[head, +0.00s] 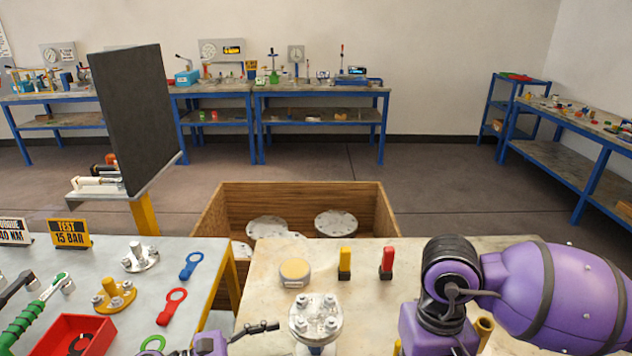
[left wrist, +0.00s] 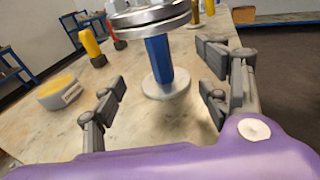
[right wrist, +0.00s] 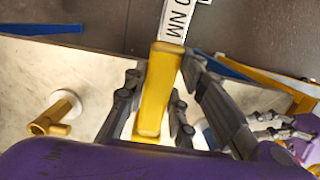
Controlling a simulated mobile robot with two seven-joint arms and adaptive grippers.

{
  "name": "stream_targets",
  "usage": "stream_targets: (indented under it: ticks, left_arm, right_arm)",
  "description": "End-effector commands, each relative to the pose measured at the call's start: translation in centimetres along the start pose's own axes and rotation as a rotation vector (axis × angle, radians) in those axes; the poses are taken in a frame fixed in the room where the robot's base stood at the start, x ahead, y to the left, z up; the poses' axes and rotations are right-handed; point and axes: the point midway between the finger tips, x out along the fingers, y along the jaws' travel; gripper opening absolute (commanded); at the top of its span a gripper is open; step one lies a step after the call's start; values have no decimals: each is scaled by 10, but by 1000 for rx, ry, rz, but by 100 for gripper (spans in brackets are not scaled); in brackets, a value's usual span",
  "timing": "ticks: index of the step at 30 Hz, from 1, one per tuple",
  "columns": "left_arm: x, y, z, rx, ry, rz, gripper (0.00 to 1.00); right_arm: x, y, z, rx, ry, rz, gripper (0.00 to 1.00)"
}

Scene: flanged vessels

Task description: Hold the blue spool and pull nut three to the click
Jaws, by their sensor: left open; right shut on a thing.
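The blue spool stands upright on the pale bench. Its round steel flange (head: 316,318) with several bolts shows in the head view. Its blue column (left wrist: 158,62) and lower round foot (left wrist: 166,88) show in the left wrist view. My left gripper (left wrist: 163,88) is open, its fingers apart on either side of the column and not visibly touching it. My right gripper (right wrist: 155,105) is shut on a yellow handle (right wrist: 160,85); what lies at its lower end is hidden. I cannot tell which nut is number three.
A yellow-topped stub (head: 345,262), a red one (head: 387,262) and a round tan-topped puck (head: 295,270) stand behind the spool. A brass fitting (right wrist: 52,118) stands beside my right gripper. A wooden crate (head: 228,215) lies beyond the bench. The left table holds tools and a red tray (head: 62,330).

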Motion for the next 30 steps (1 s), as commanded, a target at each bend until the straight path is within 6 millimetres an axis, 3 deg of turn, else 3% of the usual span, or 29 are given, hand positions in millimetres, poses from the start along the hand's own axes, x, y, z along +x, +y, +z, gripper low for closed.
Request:
stream_targets:
  ticks: [8, 15, 21, 30]
  left_arm:
    - [41, -1, -1, 0, -2, -2, 69]
    - [68, 0, 2, 3, -2, -1, 69]
    - [79, 0, 1, 3, -1, -1, 69]
    - [80, 0, 1, 2, -1, -1, 69]
  right_arm:
    - [15, 0, 0, 0, -18, 0, 0]
    - [8, 0, 0, 0, -8, -1, 0]
    - [7, 0, 0, 0, -8, -1, 0]
    - [7, 0, 0, 0, -8, -1, 0]
